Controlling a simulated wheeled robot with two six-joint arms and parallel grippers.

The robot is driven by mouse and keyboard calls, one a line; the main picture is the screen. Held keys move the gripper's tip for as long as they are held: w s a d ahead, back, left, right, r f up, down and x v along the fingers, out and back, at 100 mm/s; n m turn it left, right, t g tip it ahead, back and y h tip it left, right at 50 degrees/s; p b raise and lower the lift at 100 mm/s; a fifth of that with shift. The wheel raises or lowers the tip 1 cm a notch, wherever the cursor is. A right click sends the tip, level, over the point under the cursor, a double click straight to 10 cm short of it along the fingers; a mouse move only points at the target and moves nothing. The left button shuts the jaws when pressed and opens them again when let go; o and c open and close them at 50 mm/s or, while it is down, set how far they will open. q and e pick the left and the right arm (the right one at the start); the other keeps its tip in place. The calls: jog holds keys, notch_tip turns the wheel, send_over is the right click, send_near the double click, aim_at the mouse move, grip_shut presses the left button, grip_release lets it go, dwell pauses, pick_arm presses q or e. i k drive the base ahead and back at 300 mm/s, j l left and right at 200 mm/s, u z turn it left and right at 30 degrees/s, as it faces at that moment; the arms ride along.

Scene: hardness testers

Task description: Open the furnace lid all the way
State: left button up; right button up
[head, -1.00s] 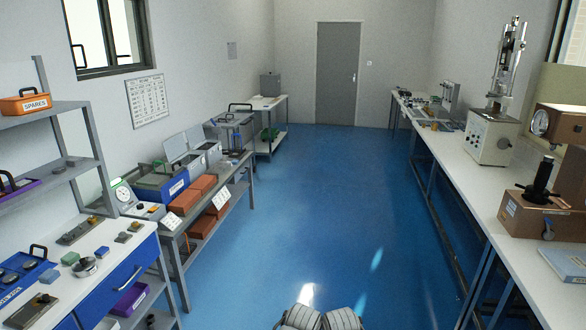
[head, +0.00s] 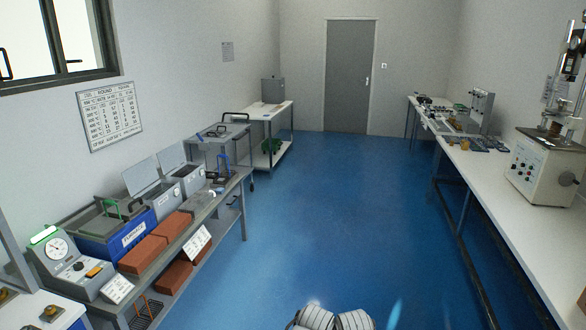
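The furnace (head: 132,236) is a blue box with a white label on its front, on the grey bench at the left. Its lid (head: 92,222) looks like the flat grey-green top, lying down on the box. Neither of my grippers shows in the head view, and nothing of mine touches the furnace.
A gauge unit (head: 68,262) stands left of the furnace, and red-brown bricks (head: 143,254) lie before it. Two grey boxes with raised lids (head: 186,178) stand beyond it. The blue floor (head: 320,220) is clear between the bench and the right-hand white worktop (head: 490,190).

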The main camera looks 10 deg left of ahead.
aim_at(103, 226)
jog(key=i+j+u, duration=0.2)
jog(key=i+u, duration=0.25)
jog(key=i, duration=0.2)
jog(key=i+u, duration=0.4)
jog(key=i, duration=0.25)
jog(key=i+l+u, duration=0.3)
jog(key=i+u, duration=0.15)
jog(key=i, duration=0.2)
jog(key=i+u, duration=0.2)
jog(key=i, duration=0.7)
jog(key=i+u, duration=0.25)
jog(key=i, duration=0.6)
